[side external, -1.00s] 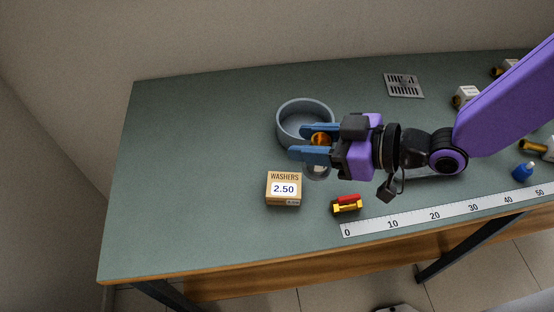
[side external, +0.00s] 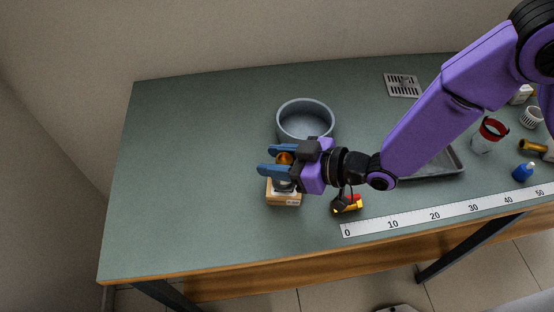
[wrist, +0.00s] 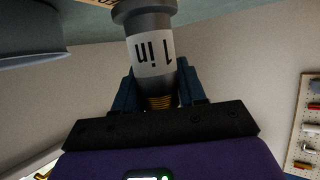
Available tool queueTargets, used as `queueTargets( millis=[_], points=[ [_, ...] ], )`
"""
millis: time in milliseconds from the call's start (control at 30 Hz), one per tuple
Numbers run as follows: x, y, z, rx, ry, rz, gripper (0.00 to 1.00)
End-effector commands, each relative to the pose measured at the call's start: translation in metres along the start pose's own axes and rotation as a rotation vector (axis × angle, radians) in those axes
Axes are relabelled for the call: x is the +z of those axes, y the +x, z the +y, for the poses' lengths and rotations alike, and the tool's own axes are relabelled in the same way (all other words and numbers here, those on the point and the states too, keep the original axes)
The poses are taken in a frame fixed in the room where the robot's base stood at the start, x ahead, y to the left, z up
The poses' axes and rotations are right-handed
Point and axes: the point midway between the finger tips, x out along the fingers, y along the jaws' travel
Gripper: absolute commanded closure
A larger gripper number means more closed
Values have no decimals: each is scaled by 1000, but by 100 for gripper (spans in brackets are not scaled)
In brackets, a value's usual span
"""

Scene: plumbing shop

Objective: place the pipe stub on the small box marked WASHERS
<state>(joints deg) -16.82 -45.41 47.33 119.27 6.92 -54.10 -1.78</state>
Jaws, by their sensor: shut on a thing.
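The pipe stub is a grey cylinder with a white "1 in" label and a copper-coloured threaded end. In the wrist view the stub (wrist: 152,50) stands between my blue fingers. In the side view its copper end (side external: 285,158) shows between the fingers. My gripper (side external: 270,161) is shut on it, over the small tan WASHERS box (side external: 284,198). The stub's grey part hangs below the fingers at the box's top. I cannot tell whether it touches. The gripper and stub hide much of the box's top and its marking.
A round grey-blue bowl (side external: 305,105) stands just behind my gripper. A grey tray (side external: 435,172) and a red-rimmed jar (side external: 488,136) are further right. The table's left side is clear.

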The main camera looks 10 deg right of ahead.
Motion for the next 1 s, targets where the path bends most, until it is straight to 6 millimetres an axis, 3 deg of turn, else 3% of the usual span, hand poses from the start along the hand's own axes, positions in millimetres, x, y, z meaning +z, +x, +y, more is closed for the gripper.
queueTargets(
  millis=[500,533,600,1000],
  points=[
    [6,3,0,0,0,6,100],
    [8,3,0,0,0,1,50],
    [7,3,0,0,0,1,34],
    [5,-1,0,0,0,1,34]
  ],
)
